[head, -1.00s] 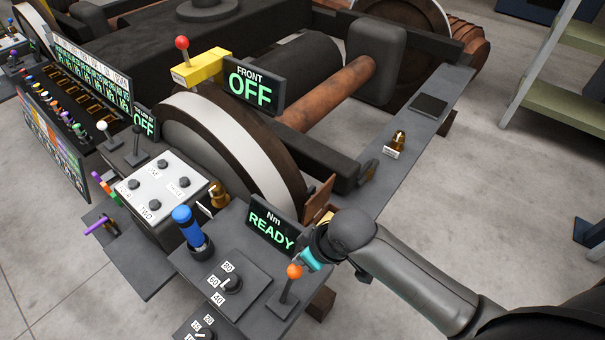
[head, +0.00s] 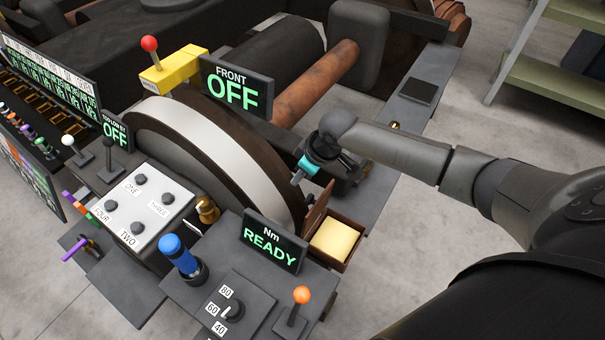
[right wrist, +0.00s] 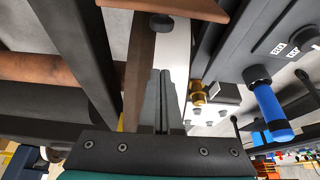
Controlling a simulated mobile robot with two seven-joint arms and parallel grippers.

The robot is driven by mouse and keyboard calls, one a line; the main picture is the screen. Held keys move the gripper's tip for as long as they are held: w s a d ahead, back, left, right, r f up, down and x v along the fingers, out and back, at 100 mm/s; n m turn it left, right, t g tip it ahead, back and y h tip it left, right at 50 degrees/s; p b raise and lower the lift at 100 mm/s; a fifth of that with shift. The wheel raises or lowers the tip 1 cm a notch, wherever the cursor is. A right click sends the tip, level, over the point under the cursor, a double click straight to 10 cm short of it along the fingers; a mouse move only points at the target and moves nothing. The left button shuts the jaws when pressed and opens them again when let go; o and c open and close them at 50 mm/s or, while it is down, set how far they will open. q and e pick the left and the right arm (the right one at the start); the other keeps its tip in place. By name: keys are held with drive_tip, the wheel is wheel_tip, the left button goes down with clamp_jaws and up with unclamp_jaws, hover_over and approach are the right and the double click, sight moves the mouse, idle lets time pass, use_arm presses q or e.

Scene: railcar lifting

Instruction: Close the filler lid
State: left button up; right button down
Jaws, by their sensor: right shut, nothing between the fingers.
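A small brown box (head: 347,258) with a yellow inside (head: 335,240) stands open beside the Nm READY display. Its brown lid (head: 318,206) stands raised on the wheel side of the box. My right gripper (head: 297,180) is shut and empty, above and just beyond the raised lid, close to the large wheel. In the right wrist view, the shut fingers (right wrist: 162,85) point toward the wheel's light rim, and a brown panel (right wrist: 190,8), seemingly the lid, crosses the top edge. Contact with the lid cannot be told. My left gripper is not in view.
The Nm READY display (head: 273,242), a blue-handled lever (head: 179,255) and an orange-knobbed lever (head: 298,305) stand near the box. The large wheel (head: 240,150) and FRONT OFF display (head: 236,88) are close to the gripper. A grey side plate (head: 425,80) lies behind my arm.

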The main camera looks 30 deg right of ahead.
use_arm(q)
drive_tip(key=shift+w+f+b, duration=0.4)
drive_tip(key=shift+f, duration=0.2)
use_arm(e)
drive_tip(key=shift+s+d+f, duration=0.15)
drive_tip(key=shift+s+f, duration=0.1)
drive_tip(key=shift+f, duration=0.7)
drive_tip(key=shift+s+d+f, duration=0.15)
drive_tip(key=shift+s+f, duration=0.05)
drive_tip(key=shift+f, duration=0.7)
drive_tip(key=shift+s+d+f, duration=0.15)
drive_tip(key=shift+s+f, duration=0.1)
drive_tip(key=shift+f, duration=0.7)
drive_tip(key=shift+a, duration=0.1)
